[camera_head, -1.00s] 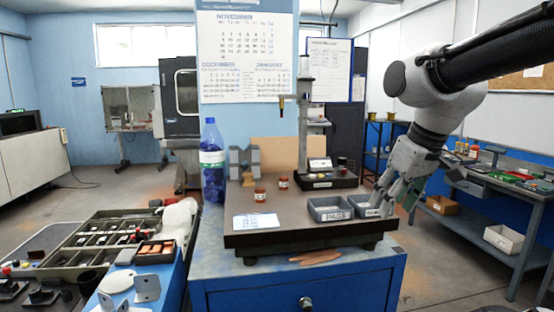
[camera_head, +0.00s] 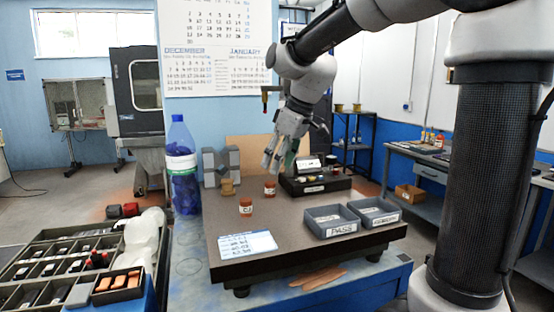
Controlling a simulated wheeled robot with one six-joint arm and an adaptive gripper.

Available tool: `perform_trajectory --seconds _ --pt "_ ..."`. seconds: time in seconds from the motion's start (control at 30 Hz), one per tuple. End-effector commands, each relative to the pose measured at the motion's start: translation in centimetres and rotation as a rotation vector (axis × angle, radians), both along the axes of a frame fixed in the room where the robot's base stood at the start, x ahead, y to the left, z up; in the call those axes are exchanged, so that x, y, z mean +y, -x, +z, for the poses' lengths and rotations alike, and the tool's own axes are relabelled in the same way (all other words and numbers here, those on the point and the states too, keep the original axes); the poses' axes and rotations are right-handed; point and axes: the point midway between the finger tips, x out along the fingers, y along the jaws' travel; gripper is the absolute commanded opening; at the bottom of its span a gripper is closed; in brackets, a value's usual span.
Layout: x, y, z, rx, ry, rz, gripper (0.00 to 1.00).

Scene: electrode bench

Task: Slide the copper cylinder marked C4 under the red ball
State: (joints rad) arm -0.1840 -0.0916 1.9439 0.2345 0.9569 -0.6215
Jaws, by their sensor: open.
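Two small copper-coloured cylinders with pale labels stand upright on the dark plate, a nearer one (camera_head: 246,207) and a farther one (camera_head: 270,189). A third, more tan piece (camera_head: 227,187) is by the grey block. The labels are too small to read surely, so I cannot tell which is C4. My gripper (camera_head: 278,163) is open, fingers pointing down, above and just behind the farther cylinder, apparently empty. I cannot make out the red ball clearly; a small dark-red tip (camera_head: 265,97) hangs left of my wrist.
The dark plate (camera_head: 290,238) carries a grey block (camera_head: 210,165), a white card (camera_head: 247,246), a PASS tray (camera_head: 332,222) and a second grey tray (camera_head: 375,213). A tall blue bottle (camera_head: 183,170) stands left of it. The plate's middle is mostly clear.

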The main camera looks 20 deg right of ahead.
Motion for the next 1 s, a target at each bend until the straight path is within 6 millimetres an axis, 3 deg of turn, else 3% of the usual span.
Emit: perform_trajectory --seconds 0.27,0.7,1.0 --pt "0.2 -0.3 -0.9 0.001 0.001 0.000 0.51" --pt "1.7 -2.0 -6.5 0.002 0.001 0.000 0.51" --pt "1.9 -2.2 -7.2 0.000 0.000 -0.001 0.51"
